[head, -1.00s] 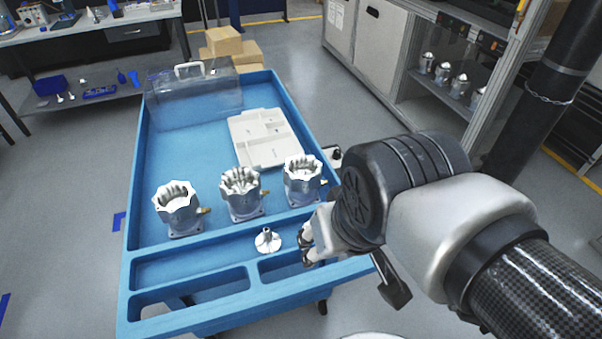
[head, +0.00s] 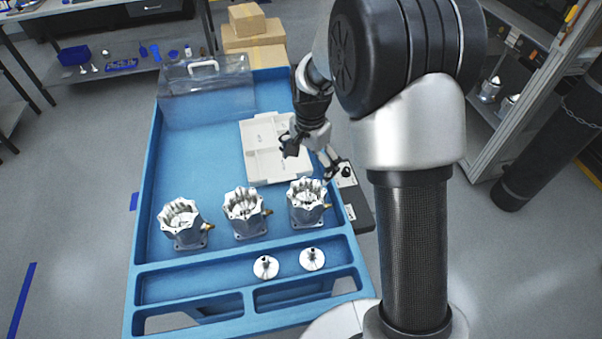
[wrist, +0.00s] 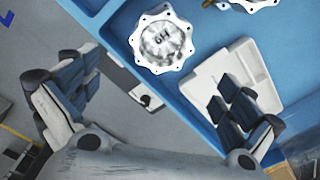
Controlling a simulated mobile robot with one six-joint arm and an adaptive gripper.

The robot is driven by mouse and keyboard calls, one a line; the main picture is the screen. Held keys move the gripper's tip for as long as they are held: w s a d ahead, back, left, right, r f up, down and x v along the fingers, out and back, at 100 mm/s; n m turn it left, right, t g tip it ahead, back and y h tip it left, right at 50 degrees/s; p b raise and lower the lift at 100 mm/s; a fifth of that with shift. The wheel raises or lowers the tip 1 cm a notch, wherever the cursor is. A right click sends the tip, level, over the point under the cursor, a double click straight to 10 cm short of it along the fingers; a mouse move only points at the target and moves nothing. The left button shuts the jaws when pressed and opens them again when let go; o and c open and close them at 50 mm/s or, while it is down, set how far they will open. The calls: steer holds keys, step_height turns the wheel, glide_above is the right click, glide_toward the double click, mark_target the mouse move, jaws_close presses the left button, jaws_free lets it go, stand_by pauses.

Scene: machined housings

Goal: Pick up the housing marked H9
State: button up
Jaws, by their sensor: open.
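Three grey metal housings with scalloped rims stand in a row on the blue cart: left (head: 184,224), middle (head: 244,212) and right (head: 307,203). My gripper (head: 311,160) is open and empty, above the cart's right side, behind the right housing and by the white tray. In the wrist view a housing (wrist: 164,40) stands upright ahead of my open fingers (wrist: 158,85), not between them. Its inside bears a mark that seems to read H9 upside down. It appears to be the right housing. The other housings' marks are not readable.
The white tray (head: 258,165) lies beside my gripper, and also shows in the wrist view (wrist: 203,72). A clear case (head: 205,97) stands at the cart's back left. Two flanged metal parts (head: 265,267) (head: 312,258) lie in the front trough. The cart's left middle is clear.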

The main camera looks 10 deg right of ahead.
steer(key=b, duration=0.3)
glide_above(307, 202)
steer(key=shift+m, duration=0.3)
step_height(307, 202, down, 14)
steer(key=shift+s+a+r, duration=0.1)
steer(key=shift+r, duration=0.05)
step_height(307, 202, down, 5)
steer(key=shift+f+b, duration=0.15)
steer(key=shift+b, duration=0.95)
steer(key=shift+c, duration=0.6)
steer(key=c, duration=1.4)
